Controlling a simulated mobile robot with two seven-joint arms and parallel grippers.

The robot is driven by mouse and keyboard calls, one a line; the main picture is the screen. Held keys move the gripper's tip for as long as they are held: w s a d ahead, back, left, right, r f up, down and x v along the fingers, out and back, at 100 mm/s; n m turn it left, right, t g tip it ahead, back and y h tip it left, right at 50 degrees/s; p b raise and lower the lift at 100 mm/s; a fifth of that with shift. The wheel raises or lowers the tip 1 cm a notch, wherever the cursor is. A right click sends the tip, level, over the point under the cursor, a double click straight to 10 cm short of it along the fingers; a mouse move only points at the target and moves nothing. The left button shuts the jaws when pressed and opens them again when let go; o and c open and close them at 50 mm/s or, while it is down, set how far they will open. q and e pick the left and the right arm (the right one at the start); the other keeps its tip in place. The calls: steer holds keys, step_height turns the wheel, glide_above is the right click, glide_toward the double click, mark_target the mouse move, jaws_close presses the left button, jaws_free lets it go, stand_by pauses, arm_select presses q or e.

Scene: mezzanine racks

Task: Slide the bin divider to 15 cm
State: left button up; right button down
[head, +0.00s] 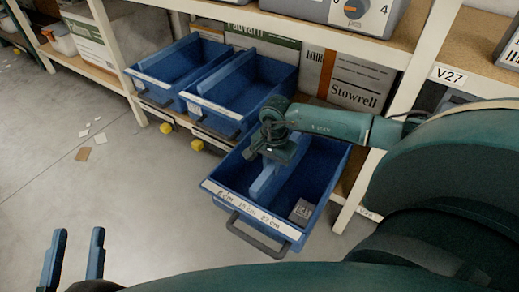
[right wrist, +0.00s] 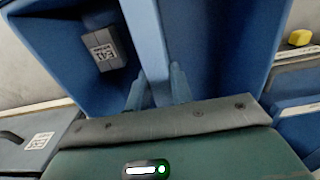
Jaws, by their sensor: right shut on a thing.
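The pulled-out blue bin (head: 318,212) sticks out from the lower shelf, with a grey handle and a front label strip (head: 246,209) marked 8, 15 and 22 cm. Its blue divider (head: 264,182) runs front to back inside; its front end is near the middle of the strip, exact mark unclear. My right gripper (head: 276,150) reaches down into the bin, shut on the divider. In the right wrist view its fingers (right wrist: 157,88) lie on either side of the divider (right wrist: 145,35). My left gripper (head: 75,258) is open and empty over the floor.
A small grey box (head: 301,210) lies in the bin's right compartment; it also shows in the right wrist view (right wrist: 109,48). Two more blue bins (head: 240,92) stand on the shelf to the left. Shelf posts and boards surround the bin. The floor at left is mostly clear, with scattered scraps.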

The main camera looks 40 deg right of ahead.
steer(key=shift+s+d, duration=0.15)
steer(key=shift+s, duration=0.1)
steer(key=c, duration=1.2)
jaws_free()
steer(key=shift+c, duration=0.2)
